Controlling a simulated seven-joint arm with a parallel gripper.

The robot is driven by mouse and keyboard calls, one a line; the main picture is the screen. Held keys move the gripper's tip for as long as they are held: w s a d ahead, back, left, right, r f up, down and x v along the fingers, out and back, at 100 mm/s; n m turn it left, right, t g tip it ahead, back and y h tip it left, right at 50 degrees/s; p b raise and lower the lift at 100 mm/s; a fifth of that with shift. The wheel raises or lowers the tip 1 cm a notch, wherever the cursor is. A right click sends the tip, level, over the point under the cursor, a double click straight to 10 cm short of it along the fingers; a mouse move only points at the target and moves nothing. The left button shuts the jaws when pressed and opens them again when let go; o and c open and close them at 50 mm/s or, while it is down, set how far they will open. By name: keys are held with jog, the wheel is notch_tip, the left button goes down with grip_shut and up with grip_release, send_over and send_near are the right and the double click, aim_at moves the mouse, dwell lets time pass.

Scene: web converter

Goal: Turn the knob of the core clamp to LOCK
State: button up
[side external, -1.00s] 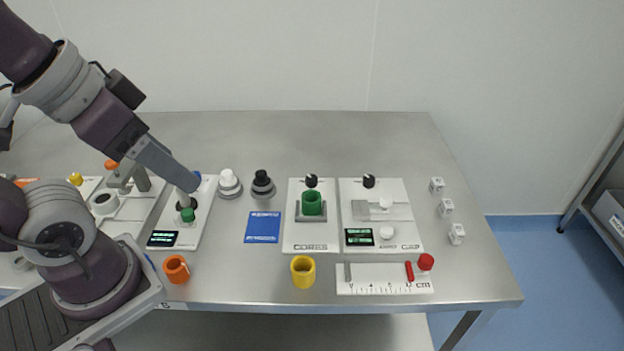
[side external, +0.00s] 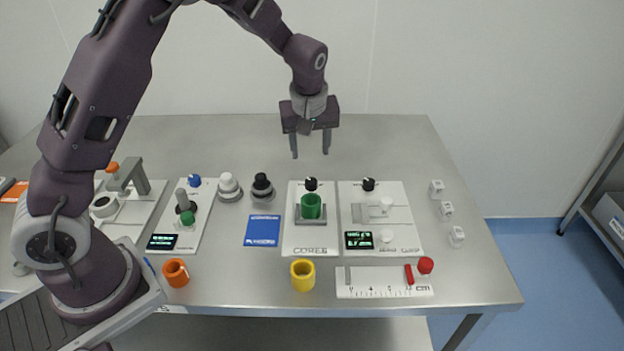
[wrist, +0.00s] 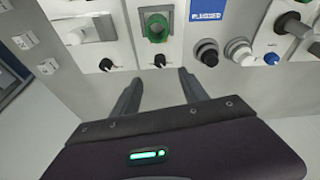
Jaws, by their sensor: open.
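The CORES panel (side external: 296,235) stands near the middle of the bench, with a green core (side external: 312,206) in a grey holder. A black knob (side external: 311,183) with a light pointer mark sits at its back edge; it also shows in the wrist view (wrist: 160,60). Its LOCK marking is too small to read. My gripper (side external: 310,155) is open and empty, pointing down above and behind this knob, apart from it. In the wrist view, my gripper's fingers (wrist: 160,90) are spread, with the knob just beyond the gap between them.
A similar black knob (side external: 368,184) sits on the right-hand panel (side external: 410,215). White and black round knobs (side external: 229,185) (side external: 262,185) stand left of the CORES panel, behind a blue card (side external: 262,229). The back of the bench is clear.

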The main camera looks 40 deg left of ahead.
aim_at(312, 181)
jog(key=shift+n+y, duration=0.6)
jog(key=shift+y, duration=0.1)
jog(key=x, duration=1)
jog(key=w+d+x, duration=0.1)
jog(key=x, duration=0.5)
jog(key=shift+w+d, duration=0.1)
grip_shut()
